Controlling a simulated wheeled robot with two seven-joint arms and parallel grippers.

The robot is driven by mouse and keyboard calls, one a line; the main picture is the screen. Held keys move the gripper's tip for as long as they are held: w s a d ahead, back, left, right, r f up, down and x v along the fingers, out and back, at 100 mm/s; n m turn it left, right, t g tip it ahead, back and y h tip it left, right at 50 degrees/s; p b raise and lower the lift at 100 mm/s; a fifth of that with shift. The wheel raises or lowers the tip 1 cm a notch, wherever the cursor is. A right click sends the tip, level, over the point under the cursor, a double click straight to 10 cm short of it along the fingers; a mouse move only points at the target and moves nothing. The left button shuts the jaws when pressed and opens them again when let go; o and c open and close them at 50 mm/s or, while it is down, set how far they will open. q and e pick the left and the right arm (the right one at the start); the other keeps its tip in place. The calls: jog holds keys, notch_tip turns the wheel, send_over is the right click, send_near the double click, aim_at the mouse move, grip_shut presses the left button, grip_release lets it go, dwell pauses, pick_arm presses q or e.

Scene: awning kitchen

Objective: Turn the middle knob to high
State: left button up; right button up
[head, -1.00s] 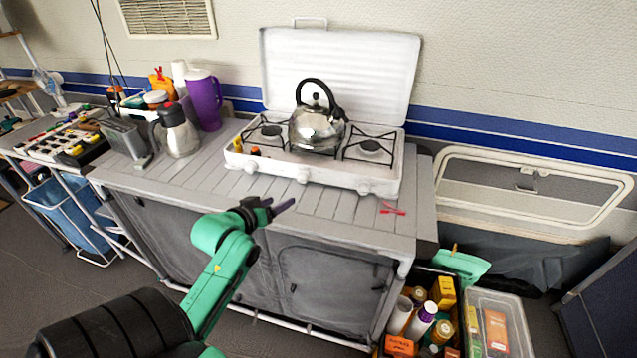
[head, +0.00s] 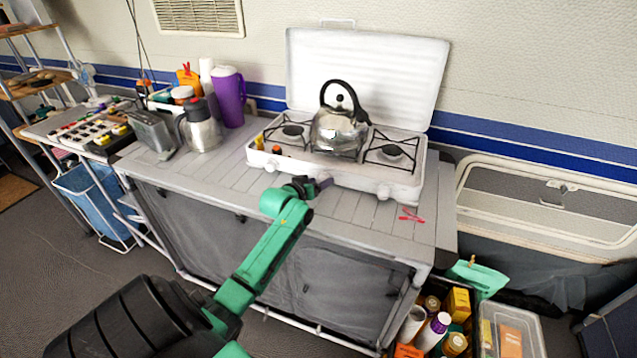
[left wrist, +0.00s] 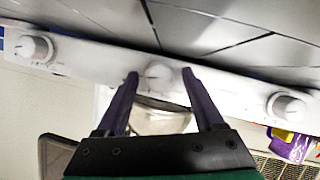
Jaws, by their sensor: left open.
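The white camping stove (head: 355,183) stands on the grey slatted table with its lid up. Its front panel has three white knobs. In the left wrist view the middle knob (left wrist: 158,73) lies between the tips of my left gripper (left wrist: 160,82), one purple finger on each side. The gripper is open; whether a finger touches the knob I cannot tell. In the head view the left gripper (head: 322,185) is at the front of the stove and covers most of the middle knob. The outer knobs (head: 270,165) (head: 384,192) are clear of it. My right gripper is not in view.
A steel kettle (head: 339,130) with a black handle sits on the stove. A steel jug (head: 202,130) and a purple pitcher (head: 229,98) stand left of it. A red clip (head: 411,215) lies on the table (head: 350,215) at the right. The tabletop before the stove is mostly free.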

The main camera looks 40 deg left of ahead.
pick_arm(q)
grip_shut()
